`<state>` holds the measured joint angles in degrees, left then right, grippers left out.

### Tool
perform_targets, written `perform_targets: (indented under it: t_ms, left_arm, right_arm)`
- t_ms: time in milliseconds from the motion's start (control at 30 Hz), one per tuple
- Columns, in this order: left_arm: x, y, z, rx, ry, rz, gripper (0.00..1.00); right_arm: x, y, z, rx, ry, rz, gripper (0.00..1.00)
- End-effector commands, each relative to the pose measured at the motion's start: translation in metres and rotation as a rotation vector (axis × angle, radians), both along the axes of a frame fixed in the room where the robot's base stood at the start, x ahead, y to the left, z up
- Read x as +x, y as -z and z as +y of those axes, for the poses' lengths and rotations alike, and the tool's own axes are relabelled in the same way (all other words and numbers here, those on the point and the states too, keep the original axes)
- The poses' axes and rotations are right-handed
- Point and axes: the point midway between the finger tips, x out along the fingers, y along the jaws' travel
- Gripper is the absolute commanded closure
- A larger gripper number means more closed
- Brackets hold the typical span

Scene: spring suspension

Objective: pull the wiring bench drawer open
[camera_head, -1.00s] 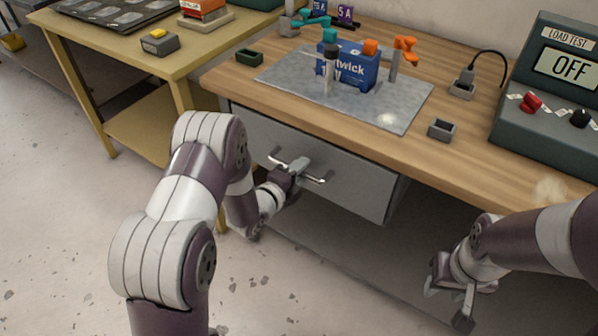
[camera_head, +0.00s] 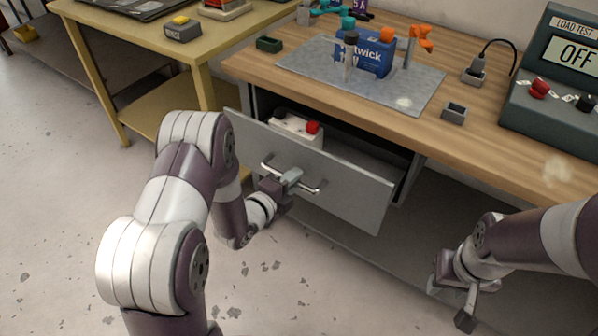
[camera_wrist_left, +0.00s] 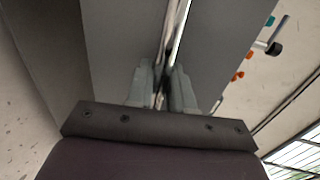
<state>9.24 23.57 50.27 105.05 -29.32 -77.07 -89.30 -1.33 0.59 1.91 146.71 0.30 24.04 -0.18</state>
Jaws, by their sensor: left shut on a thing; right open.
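The wiring bench drawer (camera_head: 340,190) is grey and stands partly open below the wooden bench top. Its bar handle (camera_head: 308,188) runs across the front panel. My left gripper (camera_head: 291,178) is shut on this handle. In the left wrist view the fingers (camera_wrist_left: 162,88) close around the bright handle bar (camera_wrist_left: 178,35), with the grey drawer front behind it. Inside the drawer, at its left, lies a white block with a red part (camera_head: 297,128). My right gripper (camera_head: 451,303) is open and empty, low at the right, apart from the drawer.
On the bench top (camera_head: 400,125) are a metal mat (camera_head: 305,68), a blue box (camera_head: 376,57), a small grey tray (camera_head: 455,112) and a load tester (camera_head: 555,110). A yellow table (camera_head: 205,60) stands at the left. The floor before the drawer is clear.

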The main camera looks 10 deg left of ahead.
Motion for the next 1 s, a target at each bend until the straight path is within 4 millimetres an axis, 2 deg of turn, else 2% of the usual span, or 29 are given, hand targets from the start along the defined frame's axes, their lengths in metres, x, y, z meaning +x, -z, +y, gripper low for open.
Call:
perform_targets:
  t_ms: [200, 400, 600, 933, 967, 1000]
  left_arm:
    - [-0.034, -0.002, 0.013, -0.002, -0.003, -0.001, 1.0]
    - [-0.056, -0.001, 0.021, -0.001, -0.002, -0.002, 1.0]
    - [-0.063, -0.001, 0.023, -0.001, 0.0, -0.003, 1.0]
    - [-0.064, -0.001, 0.023, -0.001, 0.0, -0.003, 1.0]
    - [-0.064, -0.001, 0.023, 0.0, 0.0, -0.003, 0.72]
    - [-0.064, -0.001, 0.023, -0.001, 0.0, -0.003, 0.62]
  right_arm:
    - [0.0, -0.003, 0.0, 0.0, 0.0, 0.0, 0.57]
    - [0.0, -0.004, 0.0, 0.0, 0.0, 0.0, 0.57]
    - [0.0, -0.004, 0.0, 0.0, 0.0, 0.0, 0.57]
    - [0.0, -0.004, 0.0, 0.0, 0.0, 0.0, 0.57]
    - [0.0, -0.004, 0.0, 0.0, 0.0, 0.0, 0.57]
    - [0.0, -0.004, 0.0, 0.0, 0.0, 0.0, 0.57]
